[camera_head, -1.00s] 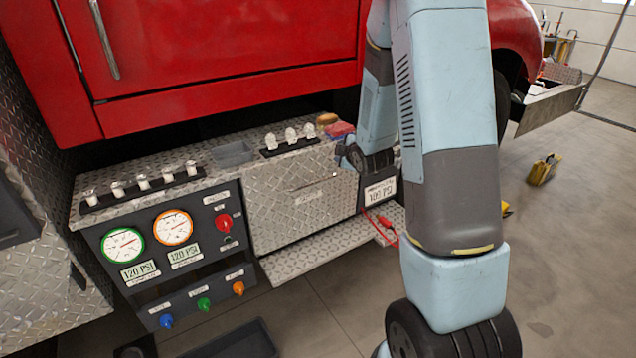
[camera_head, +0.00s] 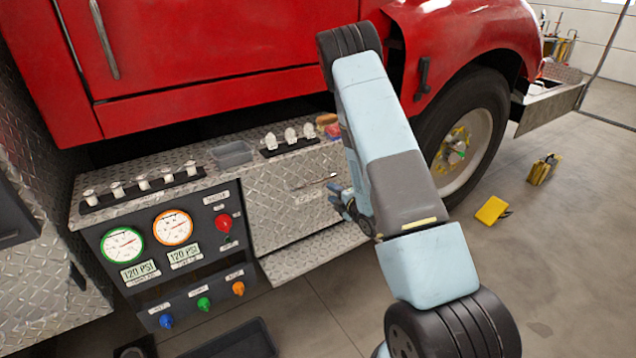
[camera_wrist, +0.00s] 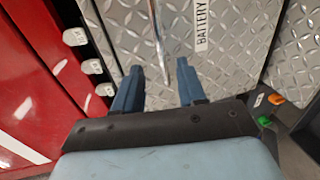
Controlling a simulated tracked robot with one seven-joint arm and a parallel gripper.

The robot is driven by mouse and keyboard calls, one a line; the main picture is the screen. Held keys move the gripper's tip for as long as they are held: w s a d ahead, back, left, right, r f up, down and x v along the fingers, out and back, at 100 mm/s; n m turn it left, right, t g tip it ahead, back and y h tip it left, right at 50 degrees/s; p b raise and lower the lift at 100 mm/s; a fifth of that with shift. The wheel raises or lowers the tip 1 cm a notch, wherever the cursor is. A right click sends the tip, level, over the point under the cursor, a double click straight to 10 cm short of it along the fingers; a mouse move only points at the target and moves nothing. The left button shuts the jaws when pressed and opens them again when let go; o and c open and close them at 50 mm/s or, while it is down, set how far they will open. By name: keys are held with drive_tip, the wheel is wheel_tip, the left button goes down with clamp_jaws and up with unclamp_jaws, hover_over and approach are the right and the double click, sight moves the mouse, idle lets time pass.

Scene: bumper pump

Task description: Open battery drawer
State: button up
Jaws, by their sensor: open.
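The battery drawer (camera_head: 285,212) has a diamond-plate metal front beside the gauge panel and looks closed. Its slim bar handle (camera_head: 314,183) runs across the front. In the wrist view the drawer front (camera_wrist: 235,60) carries a label reading BATTERY (camera_wrist: 202,22), and the handle (camera_wrist: 157,35) appears as a thin silver bar. My gripper (camera_head: 342,207) is at the right end of the drawer front. In the wrist view my gripper (camera_wrist: 157,88) is open, with one blue finger on each side of the handle's line. I cannot tell whether a finger touches it.
The pump panel (camera_head: 170,260) with gauges and coloured knobs is left of the drawer. White switches (camera_head: 290,137) stand on the ledge above it. A diamond-plate step (camera_head: 300,258) juts out below. The red truck body (camera_head: 220,45) is above.

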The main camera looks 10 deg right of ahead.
sight(315, 182)
drive_tip(key=x, duration=1.2)
drive_tip(key=shift+w+a, duration=0.15)
drive_tip(key=shift+w, duration=0.2)
drive_tip(key=shift+c, duration=0.5)
clamp_jaws()
